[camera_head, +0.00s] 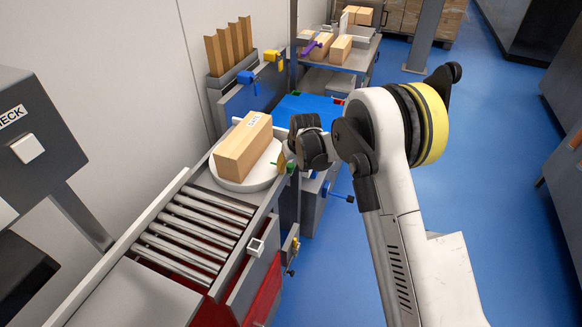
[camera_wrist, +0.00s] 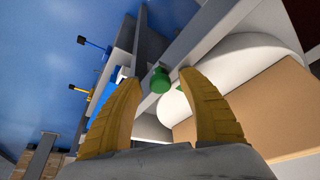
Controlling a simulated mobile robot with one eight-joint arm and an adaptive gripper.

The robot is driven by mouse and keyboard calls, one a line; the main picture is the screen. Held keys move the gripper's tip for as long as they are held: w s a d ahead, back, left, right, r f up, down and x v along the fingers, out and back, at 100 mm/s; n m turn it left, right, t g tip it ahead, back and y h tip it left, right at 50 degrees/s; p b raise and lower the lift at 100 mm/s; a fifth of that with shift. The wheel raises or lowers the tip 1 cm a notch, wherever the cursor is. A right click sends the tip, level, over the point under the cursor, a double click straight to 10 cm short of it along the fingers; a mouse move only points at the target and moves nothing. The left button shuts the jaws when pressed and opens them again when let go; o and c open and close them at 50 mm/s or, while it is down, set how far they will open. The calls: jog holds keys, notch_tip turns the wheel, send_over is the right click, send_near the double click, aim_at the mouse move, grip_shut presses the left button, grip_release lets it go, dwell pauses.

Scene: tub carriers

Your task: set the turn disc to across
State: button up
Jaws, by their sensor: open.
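The white round turn disc (camera_head: 222,180) sits at the far end of the roller track, with a tan box (camera_head: 240,152) lying on it. In the wrist view the disc (camera_wrist: 245,52) and the box (camera_wrist: 265,110) fill the right side. A green knob (camera_wrist: 159,82) shows beside the disc, at the track's side rail. My gripper (camera_head: 284,163) is at that rail, right of the disc. In the wrist view my yellow fingers are apart, one on each side of the green knob in the picture; I cannot tell whether they touch it.
The rollers (camera_head: 195,232) run toward me from the disc. A white square-ended handle (camera_head: 256,247) sticks out at the rail lower down. A bench with boxes (camera_head: 340,50) stands at the back. A grey check station (camera_head: 35,140) is at the left. Blue floor is free at the right.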

grip_shut()
jog(key=shift+s, duration=0.1)
